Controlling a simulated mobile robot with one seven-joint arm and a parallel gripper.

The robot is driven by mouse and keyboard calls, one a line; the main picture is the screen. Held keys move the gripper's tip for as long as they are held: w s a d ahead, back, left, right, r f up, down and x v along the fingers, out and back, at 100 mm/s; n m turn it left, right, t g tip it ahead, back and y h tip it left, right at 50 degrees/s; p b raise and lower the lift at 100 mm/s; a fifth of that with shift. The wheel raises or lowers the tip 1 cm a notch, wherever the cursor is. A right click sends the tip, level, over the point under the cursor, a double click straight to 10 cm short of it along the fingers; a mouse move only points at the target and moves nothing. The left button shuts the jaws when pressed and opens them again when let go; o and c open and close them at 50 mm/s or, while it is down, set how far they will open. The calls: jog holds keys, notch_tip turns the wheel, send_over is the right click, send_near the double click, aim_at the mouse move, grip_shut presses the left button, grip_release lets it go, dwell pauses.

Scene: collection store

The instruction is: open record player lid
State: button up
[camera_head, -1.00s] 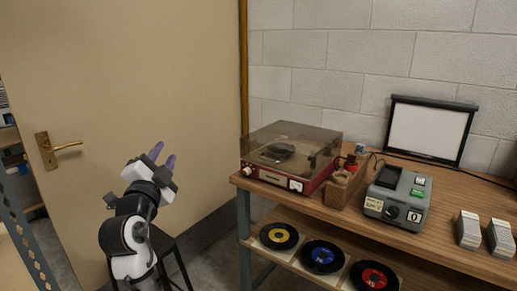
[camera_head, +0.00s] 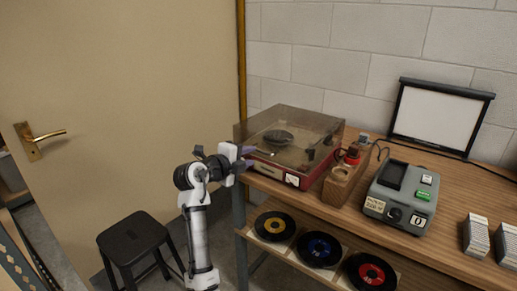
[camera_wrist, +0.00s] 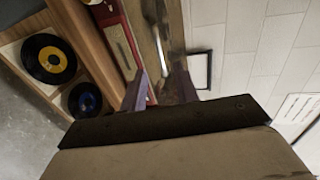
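The red record player (camera_head: 280,166) stands at the left end of the wooden table, with its clear smoky lid (camera_head: 295,128) shut over the platter (camera_head: 278,136). My gripper (camera_head: 247,157) is at the left front corner of the player, its purple fingers pointing right toward the lid's edge. In the wrist view the two fingers (camera_wrist: 160,92) are apart with a gap between them, and the red front of the player (camera_wrist: 118,40) shows beyond them. Whether a finger touches the lid cannot be told.
A wooden box (camera_head: 343,184) with a red-topped item stands right of the player, then a grey device (camera_head: 400,197) and card stacks (camera_head: 477,236). Records (camera_head: 274,226) lie on the shelf below. A black stool (camera_head: 135,238) stands at left, before the door (camera_head: 120,100).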

aim_at(258, 153)
jog(key=p+x, duration=0.1)
jog(key=x, duration=0.5)
jog(key=shift+a, duration=0.1)
jog(key=shift+c, duration=0.4)
grip_shut()
